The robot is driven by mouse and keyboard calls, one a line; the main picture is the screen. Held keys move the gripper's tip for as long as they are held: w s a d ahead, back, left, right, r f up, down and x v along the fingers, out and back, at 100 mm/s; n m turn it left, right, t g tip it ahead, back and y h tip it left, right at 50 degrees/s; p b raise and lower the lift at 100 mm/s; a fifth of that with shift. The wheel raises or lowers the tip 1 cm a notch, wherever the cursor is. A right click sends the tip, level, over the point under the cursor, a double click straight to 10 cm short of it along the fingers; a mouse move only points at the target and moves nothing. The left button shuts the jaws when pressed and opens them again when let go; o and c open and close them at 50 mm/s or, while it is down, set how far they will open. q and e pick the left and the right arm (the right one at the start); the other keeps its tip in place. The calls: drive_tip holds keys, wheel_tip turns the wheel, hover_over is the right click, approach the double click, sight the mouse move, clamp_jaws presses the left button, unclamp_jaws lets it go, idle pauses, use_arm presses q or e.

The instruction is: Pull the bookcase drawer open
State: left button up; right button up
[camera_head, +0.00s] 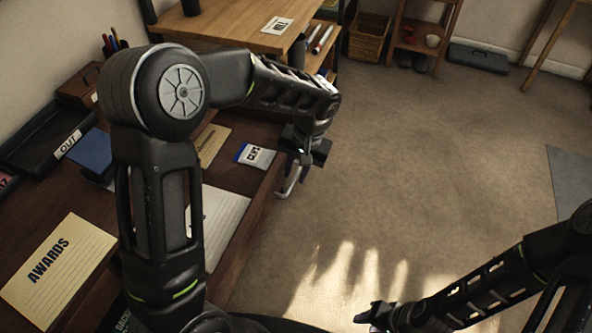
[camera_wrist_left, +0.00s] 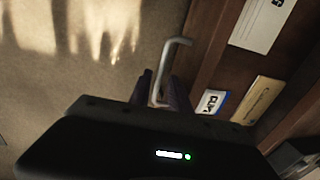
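A grey bar handle (camera_head: 290,181) stands out from the front of a dark wooden unit (camera_head: 262,196), beneath my left gripper (camera_head: 300,163). In the left wrist view the handle (camera_wrist_left: 160,68) is bent at its end and runs between the fingers of my left gripper (camera_wrist_left: 161,92). The fingers are apart, with a gap beside the bar. Most of the drawer front is hidden, and I cannot tell whether it stands open. My right gripper (camera_head: 372,314) is at the bottom, away from the unit, and its fingers are unclear.
A blue-and-white packet (camera_head: 255,155), a tan envelope (camera_head: 212,145) and a white card (camera_head: 222,222) lie on the dark wood. An AWARDS card (camera_head: 58,268) lies at left. A lighter wooden table (camera_head: 235,32) stands behind. The carpet (camera_head: 430,165) to the right is clear.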

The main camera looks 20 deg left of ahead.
use_arm(q)
drive_tip(key=shift+o, duration=0.5)
wheel_tip(320, 180, up, 8)
drive_tip(key=d, duration=0.1)
drive_tip(key=shift+d+f, duration=0.15)
drive_tip(key=shift+d, duration=0.05)
idle(0.4)
